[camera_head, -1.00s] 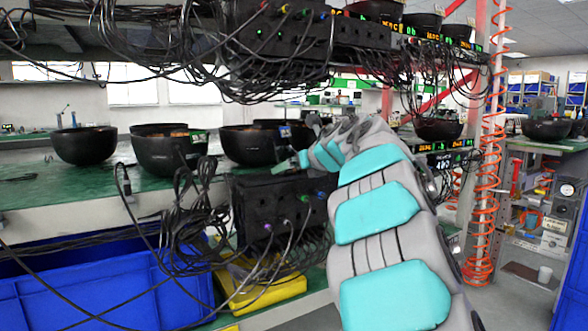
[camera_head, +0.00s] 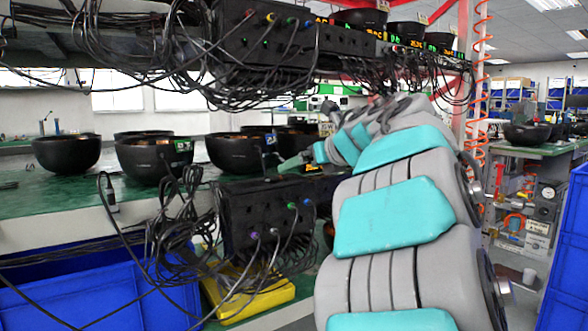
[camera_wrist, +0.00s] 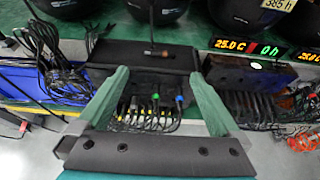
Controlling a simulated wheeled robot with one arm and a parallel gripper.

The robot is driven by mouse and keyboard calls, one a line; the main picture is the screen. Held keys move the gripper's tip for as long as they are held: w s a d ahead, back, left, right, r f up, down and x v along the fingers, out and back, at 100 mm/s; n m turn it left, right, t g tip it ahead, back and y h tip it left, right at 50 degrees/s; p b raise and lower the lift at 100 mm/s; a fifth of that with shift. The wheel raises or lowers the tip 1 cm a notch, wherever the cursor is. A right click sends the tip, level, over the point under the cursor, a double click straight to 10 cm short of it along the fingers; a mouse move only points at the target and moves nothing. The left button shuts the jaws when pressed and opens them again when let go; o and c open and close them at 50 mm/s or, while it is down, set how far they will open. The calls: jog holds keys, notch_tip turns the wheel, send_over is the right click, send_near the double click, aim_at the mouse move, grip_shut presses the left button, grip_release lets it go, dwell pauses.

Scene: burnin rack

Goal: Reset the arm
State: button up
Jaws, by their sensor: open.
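My arm, grey with teal pads, reaches from the lower right of the head view toward the rack shelf. My gripper (camera_head: 292,163) is at its far end, small and partly hidden by the arm, near the black bowls. In the wrist view my gripper (camera_wrist: 160,100) shows two green fingers spread wide apart with nothing between them. Beyond the fingers is a black box (camera_wrist: 145,56) with cables and coloured plugs. The same black box (camera_head: 240,205) shows below the shelf edge in the head view.
Black bowls (camera_head: 150,157) stand on the green shelf (camera_head: 60,190). Loose black cables (camera_head: 175,225) hang in front of it. Blue bins (camera_head: 90,295) and a yellow item (camera_head: 255,300) sit below. An upper black box (camera_head: 265,40) with cables hangs overhead. An orange coiled hose (camera_head: 482,100) is at right.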

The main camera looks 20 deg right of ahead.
jog(key=shift+s+d+r, duration=0.1)
jog(key=shift+s, duration=0.25)
